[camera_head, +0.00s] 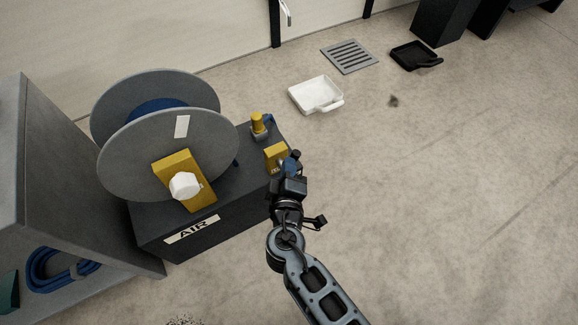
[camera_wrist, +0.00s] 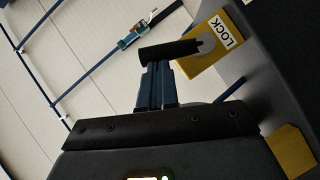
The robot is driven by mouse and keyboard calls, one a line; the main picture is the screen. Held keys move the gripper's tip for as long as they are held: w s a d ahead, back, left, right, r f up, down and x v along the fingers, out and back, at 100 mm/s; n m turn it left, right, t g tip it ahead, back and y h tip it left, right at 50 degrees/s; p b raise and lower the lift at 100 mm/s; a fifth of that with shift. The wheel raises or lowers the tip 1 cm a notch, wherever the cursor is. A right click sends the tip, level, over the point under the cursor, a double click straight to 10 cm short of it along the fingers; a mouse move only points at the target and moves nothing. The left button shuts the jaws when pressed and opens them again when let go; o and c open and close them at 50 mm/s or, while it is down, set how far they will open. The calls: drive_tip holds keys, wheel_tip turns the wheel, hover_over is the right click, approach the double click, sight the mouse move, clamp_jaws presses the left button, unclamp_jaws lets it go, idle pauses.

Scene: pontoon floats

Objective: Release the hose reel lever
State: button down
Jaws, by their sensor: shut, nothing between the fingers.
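The hose reel (camera_head: 165,165) has large grey discs and stands on a dark base labelled AIR. A yellow lock block (camera_head: 276,153) sits at the base's right end; in the wrist view it is a yellow plate (camera_wrist: 183,65) marked LOCK. A black lever bar (camera_wrist: 168,51) runs across from a pale round pivot on that plate. My gripper (camera_head: 290,165) is at the block's right side. In the wrist view its blue fingers (camera_wrist: 157,72) are together and empty, with their tips at the lever bar. I cannot tell whether they touch it.
A yellow-topped fitting (camera_head: 257,122) stands on the base behind the lock block. A white tray (camera_head: 316,94), a floor grate (camera_head: 349,56) and a black pan (camera_head: 413,55) lie farther back. A grey cabinet (camera_head: 60,170) is at left. The floor at right is clear.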

drive_tip(key=shift+w+d+f+m+g+y+p, duration=0.35)
drive_tip(key=shift+w+d+m+g+y+p, duration=0.25)
drive_tip(key=shift+p, duration=0.45)
drive_tip(key=shift+w+d+f+m+g+y+p, duration=0.25)
drive_tip(key=shift+w+d+f+m+g+p, duration=0.15)
drive_tip(key=shift+d+m+p, duration=0.5)
drive_tip(key=shift+w+d+f+m+g+y+p, duration=0.3)
drive_tip(key=shift+w+d+m+g+y+p, duration=0.25)
drive_tip(key=shift+d+p, duration=0.45)
